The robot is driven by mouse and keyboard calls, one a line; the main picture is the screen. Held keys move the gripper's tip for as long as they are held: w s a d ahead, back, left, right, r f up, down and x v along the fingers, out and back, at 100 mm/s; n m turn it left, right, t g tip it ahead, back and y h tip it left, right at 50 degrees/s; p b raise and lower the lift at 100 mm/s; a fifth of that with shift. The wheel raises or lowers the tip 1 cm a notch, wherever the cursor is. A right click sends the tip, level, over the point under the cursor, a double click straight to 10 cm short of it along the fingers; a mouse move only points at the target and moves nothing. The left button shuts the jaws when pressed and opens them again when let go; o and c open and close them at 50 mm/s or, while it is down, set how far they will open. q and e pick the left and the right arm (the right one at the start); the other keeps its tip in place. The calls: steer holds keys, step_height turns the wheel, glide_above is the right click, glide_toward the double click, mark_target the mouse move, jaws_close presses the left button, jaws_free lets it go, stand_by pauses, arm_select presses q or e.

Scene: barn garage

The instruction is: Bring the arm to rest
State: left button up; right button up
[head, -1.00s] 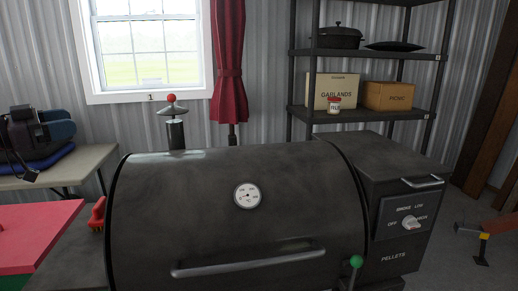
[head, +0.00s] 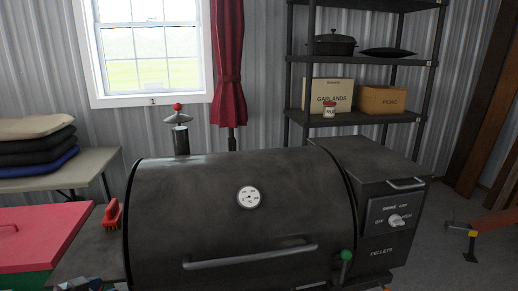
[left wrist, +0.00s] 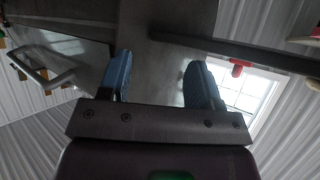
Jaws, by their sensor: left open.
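My left gripper (left wrist: 160,78) shows in the left wrist view. Its two blue fingers stand apart with nothing between them. A dark grey surface lies beyond the fingers, and I cannot tell how far away it is. In the head view a small dark piece at the bottom left edge may be part of my left arm, but I cannot tell. My right gripper is not in view.
A black pellet grill (head: 190,225) with a closed lid fills the head view's middle. A red brush (head: 112,213) lies on its left shelf. Beside it are a red-lidded chest (head: 40,235) and a table with folded mats (head: 35,145). A shelf rack (head: 365,115) stands behind.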

arm_select(q)
steer(key=s+d+f+n+y+p, duration=0.1)
steer(key=s+d+f, duration=0.2)
steer(key=s, duration=0.6)
steer(key=s+d+f+n+y+p, duration=0.1)
steer(key=s+d+f+y, duration=0.1)
steer(key=s+d, duration=0.4)
steer(key=s+d+f+n+y+p, duration=0.1)
steer(key=s+d+f, duration=0.3)
steer(key=s, duration=0.9)
steer(key=shift+d+f+n+g+y+p, duration=0.15)
steer(key=shift+f+n+g+y+p, duration=0.15)
steer(key=shift+f+g+p, duration=0.15)
steer(key=shift+c, duration=0.4)
